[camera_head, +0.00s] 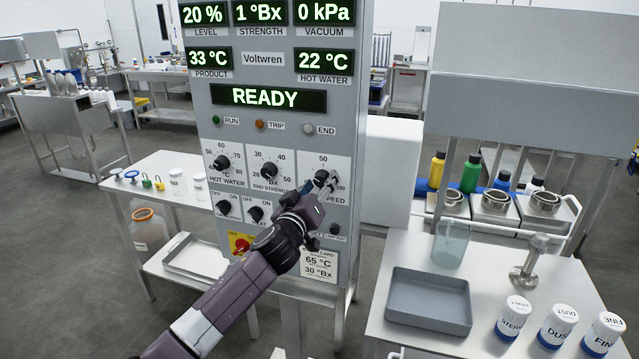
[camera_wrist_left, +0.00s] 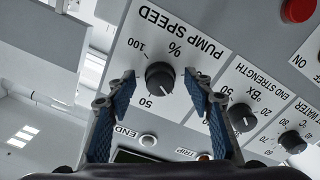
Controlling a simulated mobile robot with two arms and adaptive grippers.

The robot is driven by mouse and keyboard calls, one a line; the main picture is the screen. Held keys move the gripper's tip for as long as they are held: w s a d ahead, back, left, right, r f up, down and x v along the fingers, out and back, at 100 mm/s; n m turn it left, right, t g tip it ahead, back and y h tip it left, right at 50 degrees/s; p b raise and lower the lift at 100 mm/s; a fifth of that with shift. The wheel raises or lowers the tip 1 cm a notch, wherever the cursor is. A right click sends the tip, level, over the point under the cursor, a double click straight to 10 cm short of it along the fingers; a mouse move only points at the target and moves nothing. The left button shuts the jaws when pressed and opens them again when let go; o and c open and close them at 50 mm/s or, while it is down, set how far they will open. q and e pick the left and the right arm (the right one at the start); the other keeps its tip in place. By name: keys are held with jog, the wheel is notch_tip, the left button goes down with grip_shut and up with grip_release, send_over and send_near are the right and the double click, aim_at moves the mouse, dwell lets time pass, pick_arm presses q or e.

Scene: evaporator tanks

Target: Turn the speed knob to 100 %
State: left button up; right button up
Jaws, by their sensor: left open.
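The pump speed knob (camera_wrist_left: 159,76) is a round black knob on a white plate marked 50, 100 and %. In the left wrist view it sits between the fingertips of my left gripper (camera_wrist_left: 160,80), which is open, with one blue-padded finger on each side and visible gaps. I cannot read the knob's pointer surely. In the head view my left gripper (camera_head: 325,185) is at the knob's plate (camera_head: 312,164) on the grey control panel and hides much of the knob. My right gripper is not in view.
The hot water knob (camera_head: 221,163) and end strength knob (camera_head: 269,170) are beside it, with smaller switches below. A red emergency button (camera_head: 242,245) is lower left. The display (camera_head: 268,98) reads READY. A table with a grey tray (camera_head: 430,300) stands right.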

pick_arm(q)
jog(key=shift+c, duration=0.8)
jog(key=c, duration=1)
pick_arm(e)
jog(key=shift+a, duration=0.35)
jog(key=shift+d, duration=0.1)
